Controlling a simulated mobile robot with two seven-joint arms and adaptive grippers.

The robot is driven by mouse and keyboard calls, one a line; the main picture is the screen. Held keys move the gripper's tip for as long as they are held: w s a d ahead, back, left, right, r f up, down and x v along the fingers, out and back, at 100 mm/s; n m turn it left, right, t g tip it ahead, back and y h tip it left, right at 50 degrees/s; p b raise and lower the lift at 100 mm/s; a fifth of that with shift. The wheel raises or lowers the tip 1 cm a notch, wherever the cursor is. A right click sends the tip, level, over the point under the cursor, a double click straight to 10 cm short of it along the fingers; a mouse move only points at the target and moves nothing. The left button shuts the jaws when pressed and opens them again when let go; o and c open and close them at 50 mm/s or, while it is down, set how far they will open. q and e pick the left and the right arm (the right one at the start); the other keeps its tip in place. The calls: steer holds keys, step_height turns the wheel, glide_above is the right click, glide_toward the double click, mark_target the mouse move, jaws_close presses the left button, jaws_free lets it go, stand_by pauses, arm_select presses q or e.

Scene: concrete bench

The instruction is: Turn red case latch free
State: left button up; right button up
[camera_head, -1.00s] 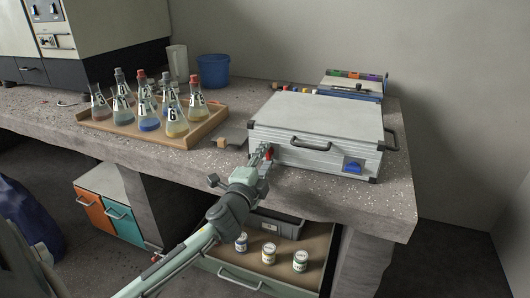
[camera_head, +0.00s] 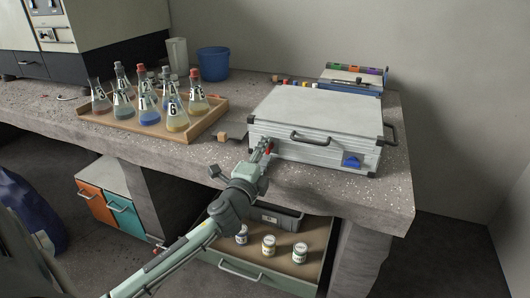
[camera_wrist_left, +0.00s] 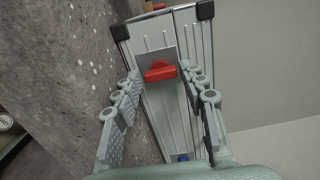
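The silver case (camera_head: 315,111) lies closed on the bench, its front side facing me. Its red latch (camera_head: 268,150) is on the left part of the front, partly hidden by my left gripper (camera_head: 263,151). In the left wrist view the red latch (camera_wrist_left: 160,71) sits on a metal plate on the case side (camera_wrist_left: 161,107), its red bar lying across the gap between my fingers. My left gripper (camera_wrist_left: 160,77) is open, one finger on each side of the latch, with gaps visible. A blue latch (camera_head: 352,161) is on the right part of the front. My right gripper is not in view.
A wooden tray (camera_head: 150,139) with several stoppered flasks stands left of the case. A small wooden block (camera_head: 222,139), blue bucket (camera_head: 212,64) and rack (camera_head: 352,81) are nearby. Below the bench, an open drawer (camera_head: 285,283) holds jars.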

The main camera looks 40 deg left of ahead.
arm_select(q)
steer(key=shift+o, duration=0.8)
steer(key=shift+f, duration=0.1)
steer(key=shift+s, duration=0.2)
steer(key=v, duration=0.7)
steer(key=shift+s+d+r, duration=0.15)
steer(key=shift+s+r, duration=0.1)
steer(key=shift+s, duration=0.05)
